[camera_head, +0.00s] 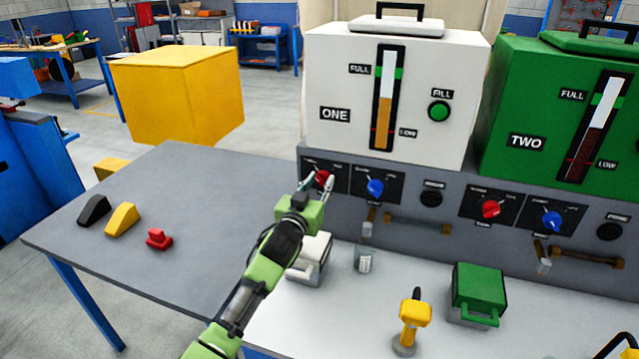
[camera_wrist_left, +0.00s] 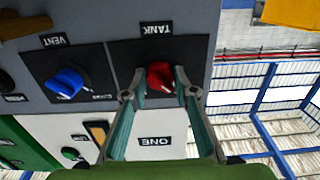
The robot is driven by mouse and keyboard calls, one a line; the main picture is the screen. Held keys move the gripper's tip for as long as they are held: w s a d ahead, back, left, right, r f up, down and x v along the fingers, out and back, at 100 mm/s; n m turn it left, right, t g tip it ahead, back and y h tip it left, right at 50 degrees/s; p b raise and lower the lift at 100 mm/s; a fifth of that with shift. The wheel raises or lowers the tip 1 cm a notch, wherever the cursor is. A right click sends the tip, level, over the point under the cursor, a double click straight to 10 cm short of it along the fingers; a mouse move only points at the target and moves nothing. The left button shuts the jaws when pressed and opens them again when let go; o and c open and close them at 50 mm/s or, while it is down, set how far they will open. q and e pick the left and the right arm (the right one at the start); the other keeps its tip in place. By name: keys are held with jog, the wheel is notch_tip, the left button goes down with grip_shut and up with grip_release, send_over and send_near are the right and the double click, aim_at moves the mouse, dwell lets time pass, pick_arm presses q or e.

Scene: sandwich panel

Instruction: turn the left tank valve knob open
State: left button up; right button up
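The left tank's red valve knob (camera_head: 322,177) sits on a black plate on the grey panel below the white tank marked ONE (camera_head: 340,70). In the left wrist view, which is upside down, the red knob (camera_wrist_left: 160,77) lies under a TANK label. My left gripper (camera_head: 317,183) reaches up to this knob. In the left wrist view its two fingers (camera_wrist_left: 160,82) are spread on either side of the knob, with a small gap showing. Whether either fingertip touches the knob is unclear. My right gripper is not in view.
A blue VENT knob (camera_head: 375,188) sits just right of the red knob. The green tank TWO (camera_head: 540,105) has its own red knob (camera_head: 491,208) and blue knob (camera_head: 552,221). A white container (camera_head: 310,258), glass jar (camera_head: 364,260) and green container (camera_head: 478,292) stand below the panel.

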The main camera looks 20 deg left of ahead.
pick_arm(q)
jog(key=shift+c, duration=0.7)
jog(key=shift+m, duration=0.4)
jog(key=m+p, duration=0.1)
jog(key=m, duration=0.6)
jog(key=shift+m+p, duration=0.3)
jog(key=shift+p, duration=0.05)
jog(key=m, duration=0.5)
jog(key=shift+p, duration=0.3)
jog(key=shift+m, duration=2.3)
jog(key=shift+f, duration=0.1)
